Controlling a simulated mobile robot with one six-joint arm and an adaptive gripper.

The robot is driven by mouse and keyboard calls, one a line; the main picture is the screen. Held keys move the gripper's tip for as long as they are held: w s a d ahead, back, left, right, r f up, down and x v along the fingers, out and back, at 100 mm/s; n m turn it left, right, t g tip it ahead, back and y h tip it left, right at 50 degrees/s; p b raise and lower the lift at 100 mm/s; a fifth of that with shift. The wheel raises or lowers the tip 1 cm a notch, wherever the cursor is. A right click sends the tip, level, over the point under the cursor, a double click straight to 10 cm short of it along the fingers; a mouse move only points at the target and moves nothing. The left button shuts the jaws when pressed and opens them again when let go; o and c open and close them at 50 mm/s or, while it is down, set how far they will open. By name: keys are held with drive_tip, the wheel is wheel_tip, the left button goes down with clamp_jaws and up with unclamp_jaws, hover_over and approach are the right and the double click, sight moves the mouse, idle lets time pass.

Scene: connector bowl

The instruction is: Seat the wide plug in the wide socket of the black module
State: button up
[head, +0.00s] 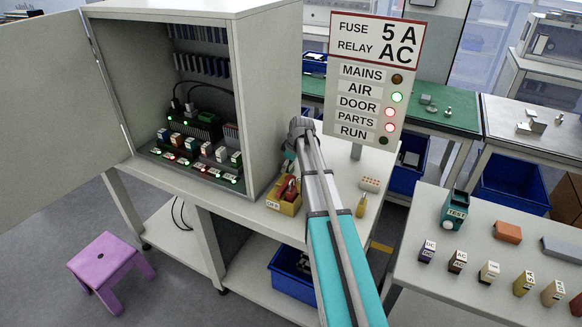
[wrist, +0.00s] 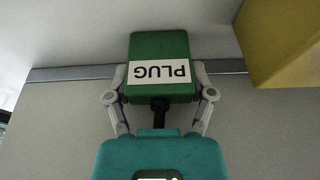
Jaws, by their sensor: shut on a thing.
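A green plug (wrist: 160,68) with a white label reading PLUG, upside down in the wrist view, sits between the fingers of my gripper (wrist: 159,97). The fingers are shut on its sides, and a dark stem shows below it. In the head view my gripper (head: 290,160) is beside the cabinet's right wall, above the bench; the plug is too small to make out there.
The cabinet (head: 262,90) has its door open to the left, and its right wall stands between my gripper and the module. A yellow bin (head: 284,206) with red items is on the bench below. Small relay blocks (head: 206,149) line the cabinet front. A status sign (head: 372,70) stands behind.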

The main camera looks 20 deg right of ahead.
drive_tip(key=shift+r, duration=0.1)
drive_tip(key=shift+s+d+r+p, duration=0.15)
drive_tip(key=shift+s+r+p, duration=0.05)
drive_tip(key=shift+r+p, duration=0.4)
wheel_tip(320, 180, up, 6)
drive_tip(key=p, duration=0.6)
drive_tip(key=shift+r, duration=0.1)
drive_tip(key=s+d, duration=1.2)
drive_tip(key=s, duration=0.3)
drive_tip(key=shift+s+f, duration=0.2)
drive_tip(key=shift+f, duration=0.1)
drive_tip(key=shift+r, duration=0.15)
wheel_tip(320, 180, up, 7)
drive_tip(key=p, duration=0.7)
wheel_tip(320, 180, down, 6)
drive_tip(key=b, duration=0.6)
